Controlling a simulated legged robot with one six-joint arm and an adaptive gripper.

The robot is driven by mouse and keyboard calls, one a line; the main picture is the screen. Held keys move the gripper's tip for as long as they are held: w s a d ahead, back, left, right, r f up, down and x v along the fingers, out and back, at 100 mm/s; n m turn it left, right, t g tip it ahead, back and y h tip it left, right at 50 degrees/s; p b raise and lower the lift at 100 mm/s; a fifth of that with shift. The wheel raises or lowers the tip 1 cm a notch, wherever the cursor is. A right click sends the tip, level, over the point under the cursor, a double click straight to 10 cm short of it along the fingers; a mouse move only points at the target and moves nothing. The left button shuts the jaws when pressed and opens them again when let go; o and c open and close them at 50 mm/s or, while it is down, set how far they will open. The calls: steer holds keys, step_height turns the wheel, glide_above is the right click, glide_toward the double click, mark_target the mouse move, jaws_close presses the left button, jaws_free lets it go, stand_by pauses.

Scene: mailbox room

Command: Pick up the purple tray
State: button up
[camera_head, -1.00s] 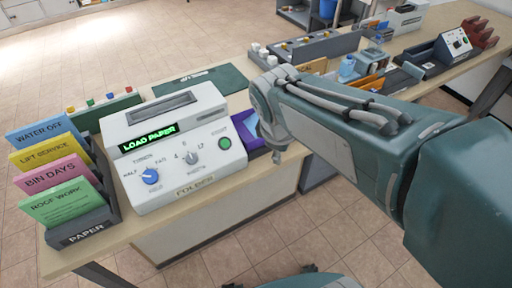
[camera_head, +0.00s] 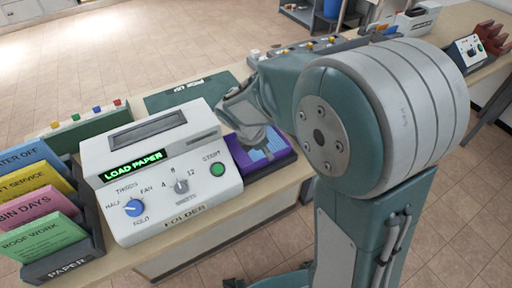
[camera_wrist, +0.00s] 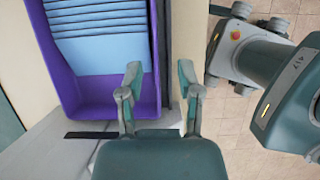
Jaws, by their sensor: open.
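The purple tray (camera_head: 284,158) sits on the counter at the right side of the white folder machine, partly hidden by my arm in the head view. In the wrist view the tray (camera_wrist: 68,88) fills the upper left and holds a stack of light blue folded sheets (camera_wrist: 100,40). My gripper (camera_wrist: 160,85) is open and empty. Its left finger is over the tray's near right corner and its right finger is beyond the tray's right wall. I cannot tell whether the fingers touch the tray or how high they are above it.
The folder machine (camera_head: 160,175), with a "LOAD PAPER" display, stands left of the tray. A paper rack (camera_head: 62,255) with coloured cards is farther left. A green mat (camera_head: 190,92) lies behind. The counter's front edge is close to the tray.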

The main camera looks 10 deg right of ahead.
steer(key=x, duration=0.2)
steer(key=a+x, duration=0.1)
steer(key=x, duration=0.2)
steer(key=shift+w+f, duration=0.15)
jaws_close()
